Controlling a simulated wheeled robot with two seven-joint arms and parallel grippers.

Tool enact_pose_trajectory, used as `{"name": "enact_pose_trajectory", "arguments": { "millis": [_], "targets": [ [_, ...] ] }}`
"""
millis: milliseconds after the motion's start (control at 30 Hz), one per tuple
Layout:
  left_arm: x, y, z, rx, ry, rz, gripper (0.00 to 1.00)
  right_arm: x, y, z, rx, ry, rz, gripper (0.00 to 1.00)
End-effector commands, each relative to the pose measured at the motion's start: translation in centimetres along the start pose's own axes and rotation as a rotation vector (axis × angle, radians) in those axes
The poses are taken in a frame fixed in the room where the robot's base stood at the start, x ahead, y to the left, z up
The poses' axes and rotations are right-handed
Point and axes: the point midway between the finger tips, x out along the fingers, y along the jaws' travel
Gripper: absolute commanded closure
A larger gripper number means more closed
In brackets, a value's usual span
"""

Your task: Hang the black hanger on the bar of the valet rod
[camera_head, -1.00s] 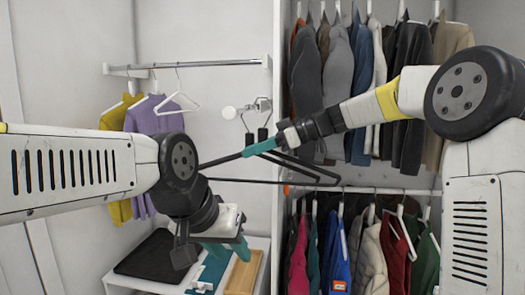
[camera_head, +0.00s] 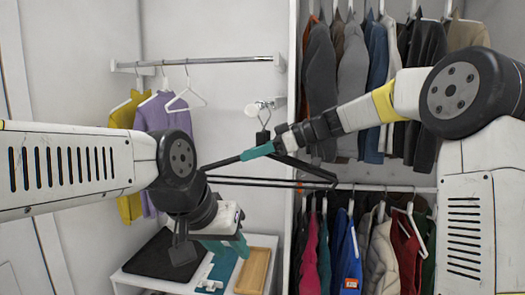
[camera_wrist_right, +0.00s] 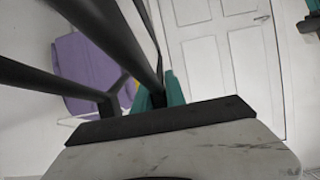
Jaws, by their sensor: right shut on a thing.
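The black hanger (camera_head: 320,176) is in my right gripper (camera_head: 258,151), whose teal fingers are shut on one sloping arm of it. In the right wrist view, its dark bars (camera_wrist_right: 105,35) cross close to the camera, and the right gripper's teal fingertips (camera_wrist_right: 160,92) show behind them. The valet rod (camera_head: 268,103) is on the white wall, with a round pale knob at its left end. The hanger's thin hook overlaps the rod just under it; I cannot tell whether they touch. My left gripper (camera_head: 228,246) is empty above the low cabinet; its opening is unclear.
A chrome rail (camera_head: 215,60) at the left carries a yellow garment (camera_head: 124,118), a purple garment (camera_head: 165,118) and a white hanger. Packed clothes fill the wardrobe at the right. A black mat (camera_head: 165,256) and a wooden tray (camera_head: 254,270) lie on the low cabinet.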

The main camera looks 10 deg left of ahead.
Motion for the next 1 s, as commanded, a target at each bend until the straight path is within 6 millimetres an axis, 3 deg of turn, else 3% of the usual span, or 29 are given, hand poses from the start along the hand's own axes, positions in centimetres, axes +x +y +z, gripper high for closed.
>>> {"name": "enact_pose_trajectory", "arguments": {
  "millis": [400, 433, 533, 567, 867, 1000],
  "targets": [
    [0.0, 0.0, 0.0, 0.000, 0.000, 0.000, 0.64, 0.2, 0.3, 0.2, 0.000, 0.000, 0.002, 1.00],
    [0.0, 0.0, 0.0, 0.000, 0.000, 0.000, 0.64, 0.2, 0.2, 0.2, 0.000, 0.000, 0.002, 0.80],
    [0.0, 0.0, 0.0, 0.000, 0.000, 0.000, 0.64, 0.2, 0.2, 0.2, 0.000, 0.000, 0.002, 0.61],
    [0.0, 0.0, 0.0, 0.000, 0.000, 0.000, 0.64, 0.2, 0.2, 0.2, 0.000, 0.000, 0.002, 0.59],
    [0.0, 0.0, 0.0, 0.000, 0.000, 0.000, 0.64, 0.1, 0.3, 0.3, 0.000, 0.000, 0.002, 0.59],
    [0.0, 0.0, 0.0, 0.000, 0.000, 0.000, 0.64, -1.3, 0.3, 0.2, 0.000, 0.000, 0.006, 0.59]
  ]
}}
